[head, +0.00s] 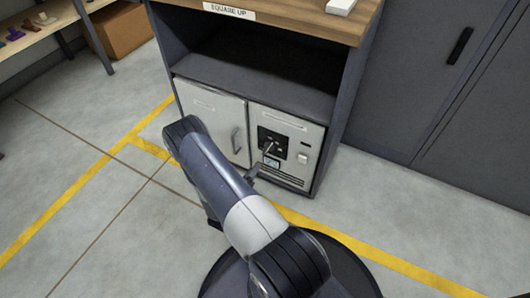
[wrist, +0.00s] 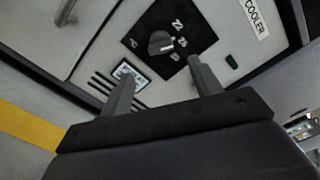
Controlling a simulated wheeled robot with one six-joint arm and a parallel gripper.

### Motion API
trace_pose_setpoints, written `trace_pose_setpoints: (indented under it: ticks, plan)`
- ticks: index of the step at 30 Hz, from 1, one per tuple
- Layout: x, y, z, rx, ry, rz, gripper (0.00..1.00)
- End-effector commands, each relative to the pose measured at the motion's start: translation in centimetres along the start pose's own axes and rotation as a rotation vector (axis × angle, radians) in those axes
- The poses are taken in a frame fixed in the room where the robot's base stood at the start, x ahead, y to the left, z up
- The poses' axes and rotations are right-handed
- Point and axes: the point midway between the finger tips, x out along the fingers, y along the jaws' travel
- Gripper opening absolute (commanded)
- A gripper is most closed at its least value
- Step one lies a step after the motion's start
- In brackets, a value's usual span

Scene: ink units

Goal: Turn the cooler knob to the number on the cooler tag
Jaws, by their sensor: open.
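The grey cooler knob (wrist: 161,43) sits on a black square dial plate (wrist: 140,30) with white marks around it. A white label (wrist: 257,15) reads COOLER. My gripper (wrist: 160,70) is open and empty, its fingers apart in front of the panel, the knob showing between and beyond their tips. In the head view the dial plate (head: 273,142) is on the right-hand unit's front.
A light cabinet door (head: 214,118) with a vertical handle is left of the cooler panel. Above is an open dark shelf (head: 255,75) under a wooden top (head: 290,22). Yellow floor lines run in front.

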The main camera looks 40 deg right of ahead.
Motion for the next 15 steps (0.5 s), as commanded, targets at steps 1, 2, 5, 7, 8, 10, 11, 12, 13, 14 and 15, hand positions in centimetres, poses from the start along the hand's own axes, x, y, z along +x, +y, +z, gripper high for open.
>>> trace_pose_setpoints:
  ticks: [1,2,5,7,8,10,11,12,13,14,15]
  plan:
    - [0.8,0.1,-0.2,0.003,0.005,-0.004,0.6]
    - [1.2,0.1,-0.2,0.003,0.005,-0.004,0.6]
    - [3.0,0.1,-0.3,0.004,0.007,-0.004,0.6]
    - [4.2,0.1,-0.3,0.004,0.006,-0.004,0.6]
    - [4.8,0.1,-0.3,0.004,0.007,-0.004,0.6]
    - [6.0,0.1,-0.3,0.005,0.006,-0.004,0.6]
    - [6.5,0.0,-0.3,0.005,0.006,-0.004,0.6]
    - [7.0,0.0,-0.3,0.004,0.005,-0.004,0.6]
    - [7.5,0.0,-0.3,0.004,0.006,-0.004,0.6]
    - [7.8,0.1,-0.2,0.004,0.005,-0.003,0.6]
    - [8.3,0.1,-0.2,0.004,0.005,-0.002,0.6]
